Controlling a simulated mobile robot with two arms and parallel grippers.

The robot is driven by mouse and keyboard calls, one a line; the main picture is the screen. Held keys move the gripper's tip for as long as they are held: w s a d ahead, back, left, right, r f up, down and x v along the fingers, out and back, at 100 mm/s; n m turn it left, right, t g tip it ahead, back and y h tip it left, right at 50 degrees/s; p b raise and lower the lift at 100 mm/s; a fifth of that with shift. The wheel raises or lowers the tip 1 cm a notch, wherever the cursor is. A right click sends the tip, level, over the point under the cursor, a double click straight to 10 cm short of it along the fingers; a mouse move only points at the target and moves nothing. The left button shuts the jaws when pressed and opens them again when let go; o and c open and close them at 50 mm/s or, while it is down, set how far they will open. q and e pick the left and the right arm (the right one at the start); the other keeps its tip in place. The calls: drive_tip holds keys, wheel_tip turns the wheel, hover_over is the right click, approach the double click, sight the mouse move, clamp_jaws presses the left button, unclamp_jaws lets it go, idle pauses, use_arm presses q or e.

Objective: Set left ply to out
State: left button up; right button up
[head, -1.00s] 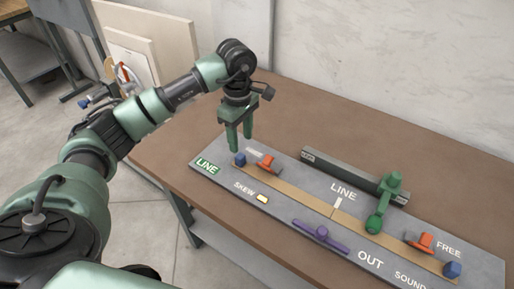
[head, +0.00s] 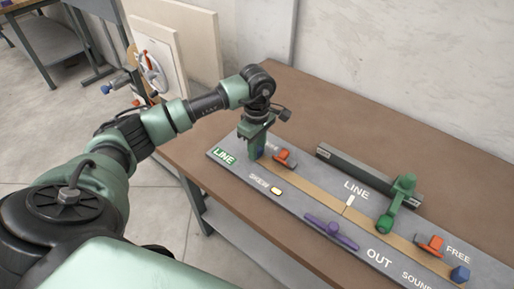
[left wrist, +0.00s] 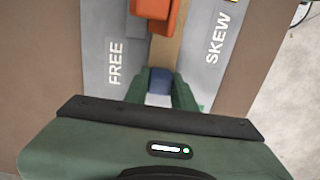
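A grey panel (head: 231,168) on the table carries a tan strip (head: 315,190) with a blue block (head: 461,273) at its right end. Another blue block (left wrist: 159,82) sits at the strip's left end and is mostly hidden in the head view. My left gripper (head: 256,153) points down over this left block. In the left wrist view its fingers (left wrist: 160,90) stand on either side of the block. I cannot tell whether they press on it. An orange piece (head: 285,158) sits just beside. My right gripper is not in view.
A purple bar (head: 331,232) lies near the panel's front edge. A green lever (head: 398,200) stands before a dark rail (head: 345,167). A second orange piece (head: 431,246) is by the FREE label. The table (head: 300,110) behind the panel is bare.

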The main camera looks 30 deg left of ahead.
sight(236, 144)
use_arm(q)
clamp_jaws()
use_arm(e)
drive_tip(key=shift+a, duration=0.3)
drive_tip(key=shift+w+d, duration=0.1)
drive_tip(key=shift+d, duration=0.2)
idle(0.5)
use_arm(q)
drive_tip(key=shift+a, duration=0.45)
drive_tip(key=a+b, duration=0.1)
drive_tip(key=a, duration=0.1)
drive_tip(key=a+b, duration=0.1)
drive_tip(key=a, duration=0.1)
drive_tip(key=a+b, duration=0.1)
drive_tip(key=a, duration=0.2)
drive_tip(key=shift+w, duration=0.35)
drive_tip(key=shift+a, duration=0.25)
drive_tip(key=shift+r, duration=0.15)
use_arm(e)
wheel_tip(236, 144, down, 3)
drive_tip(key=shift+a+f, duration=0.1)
use_arm(q)
drive_tip(key=o, duration=1)
unclamp_jaws()
drive_tip(key=shift+a, duration=0.1)
